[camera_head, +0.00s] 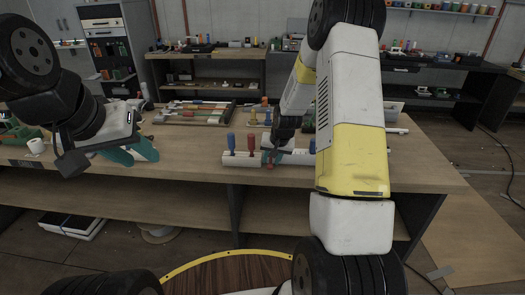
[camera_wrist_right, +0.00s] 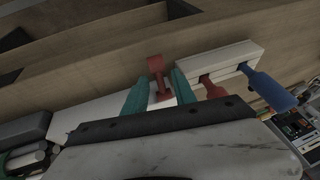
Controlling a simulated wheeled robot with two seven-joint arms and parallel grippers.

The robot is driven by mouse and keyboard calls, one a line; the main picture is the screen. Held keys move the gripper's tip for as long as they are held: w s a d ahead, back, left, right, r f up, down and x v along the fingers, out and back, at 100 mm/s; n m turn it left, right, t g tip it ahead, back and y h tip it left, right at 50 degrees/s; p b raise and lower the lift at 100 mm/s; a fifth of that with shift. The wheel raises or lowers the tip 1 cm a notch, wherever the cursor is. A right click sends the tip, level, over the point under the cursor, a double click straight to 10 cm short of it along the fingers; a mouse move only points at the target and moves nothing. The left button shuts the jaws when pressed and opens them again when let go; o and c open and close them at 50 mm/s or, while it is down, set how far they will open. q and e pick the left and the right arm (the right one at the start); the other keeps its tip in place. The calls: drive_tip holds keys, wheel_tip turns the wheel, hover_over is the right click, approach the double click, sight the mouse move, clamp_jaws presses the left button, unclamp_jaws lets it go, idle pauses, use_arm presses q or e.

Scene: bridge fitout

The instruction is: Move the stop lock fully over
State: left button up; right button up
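A white block with levers (camera_head: 238,158) lies near the front edge of the workbench, with a blue lever (camera_head: 231,142) and a red lever (camera_head: 251,143) standing up from its left part. My right gripper (camera_head: 271,156) reaches down at its middle. A red T-shaped piece (camera_wrist_right: 156,68), which may be the stop lock, stands between the right gripper's two teal fingers (camera_wrist_right: 160,88) in the right wrist view. A gap shows beside its stem, so the fingers look apart around it. My left gripper (camera_head: 138,150) is over the bench's left part, teal fingers spread and empty.
A tray of coloured rods (camera_head: 197,112) lies behind the block, with small yellow and blue parts beside it. A white roll (camera_head: 36,146) stands at the far left. The bench front (camera_head: 190,168) between the left gripper and the block is clear.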

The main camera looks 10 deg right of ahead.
drive_tip(key=shift+w+f, duration=0.15)
drive_tip(key=shift+f, duration=0.2)
clamp_jaws()
drive_tip(key=shift+a+f+t, duration=0.1)
drive_tip(key=shift+f+t, duration=0.25)
drive_tip(key=shift+t, duration=0.55)
drive_tip(key=shift+f+t+h, duration=0.15)
drive_tip(key=shift+t+h, duration=0.25)
drive_tip(key=shift+t, duration=0.3)
